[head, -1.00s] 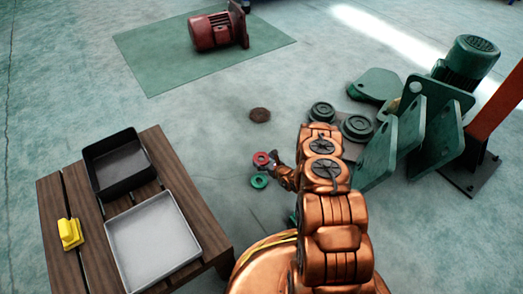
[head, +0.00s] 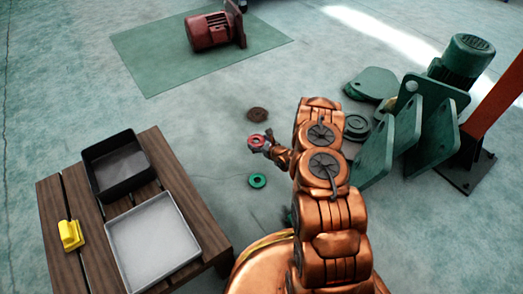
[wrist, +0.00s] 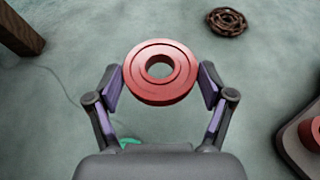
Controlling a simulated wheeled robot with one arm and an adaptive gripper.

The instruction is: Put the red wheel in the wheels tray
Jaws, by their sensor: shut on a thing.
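The red wheel (head: 257,142) is a flat ring with a centre hole. In the wrist view the red wheel (wrist: 160,72) sits between the two fingers of my gripper (wrist: 160,84), which is shut on its rim. In the head view my gripper (head: 268,146) holds it above the floor, to the right of the wooden table. Two trays stand on the table: a black one (head: 97,187) at the back and a light grey one (head: 114,255) in front. Both look empty. I see no label that tells which is the wheels tray.
A green ring (head: 257,181) and a brown rusty wheel (head: 257,115) lie on the floor nearby. A yellow part (head: 70,235) sits at the table's (head: 183,198) left. Large green hoist parts (head: 400,140) stand at right. A red motor (head: 212,31) lies on a green mat (head: 150,73).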

